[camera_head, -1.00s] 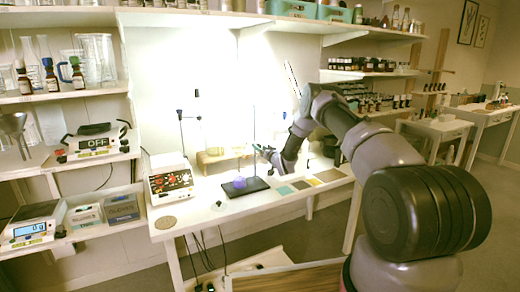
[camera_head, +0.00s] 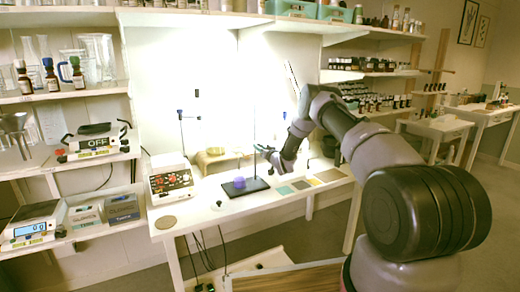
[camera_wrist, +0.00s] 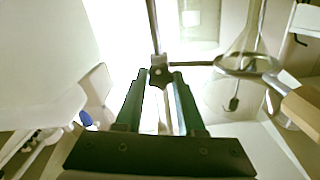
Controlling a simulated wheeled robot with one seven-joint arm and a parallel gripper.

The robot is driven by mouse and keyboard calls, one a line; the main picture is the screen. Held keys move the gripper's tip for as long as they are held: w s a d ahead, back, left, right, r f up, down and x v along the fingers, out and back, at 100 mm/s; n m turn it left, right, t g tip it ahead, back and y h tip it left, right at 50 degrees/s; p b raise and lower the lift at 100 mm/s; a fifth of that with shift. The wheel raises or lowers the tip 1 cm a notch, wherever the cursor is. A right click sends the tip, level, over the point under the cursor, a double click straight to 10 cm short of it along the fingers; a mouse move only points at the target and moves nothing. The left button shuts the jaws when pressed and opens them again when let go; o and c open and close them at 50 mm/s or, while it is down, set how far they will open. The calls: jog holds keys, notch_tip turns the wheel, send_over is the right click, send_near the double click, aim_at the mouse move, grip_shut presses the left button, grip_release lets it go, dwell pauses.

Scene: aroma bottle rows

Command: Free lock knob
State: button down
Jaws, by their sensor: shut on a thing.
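A small metal lock knob (camera_wrist: 158,75) sits on a thin upright rod (camera_wrist: 153,25) in the wrist view. My gripper (camera_wrist: 160,77) has its two green fingers on either side of the knob, with their tips closed on it. In the head view my gripper (camera_head: 264,150) is beside the tall stand rod (camera_head: 254,120), above the bench. The knob is too small to make out there.
A metal ring (camera_wrist: 247,65) is right of my fingers in the wrist view. On the bench (camera_head: 190,215), a white device (camera_head: 170,183) stands at left and a second thin stand (camera_head: 181,130) behind. Flat coloured squares (camera_head: 302,184) lie at right. Shelves hold bottles and glassware.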

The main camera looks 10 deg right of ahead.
jog(key=n, duration=3.5)
jog(key=shift+f, duration=0.25)
dwell(0.3)
jog(key=c, duration=0.5)
grip_release()
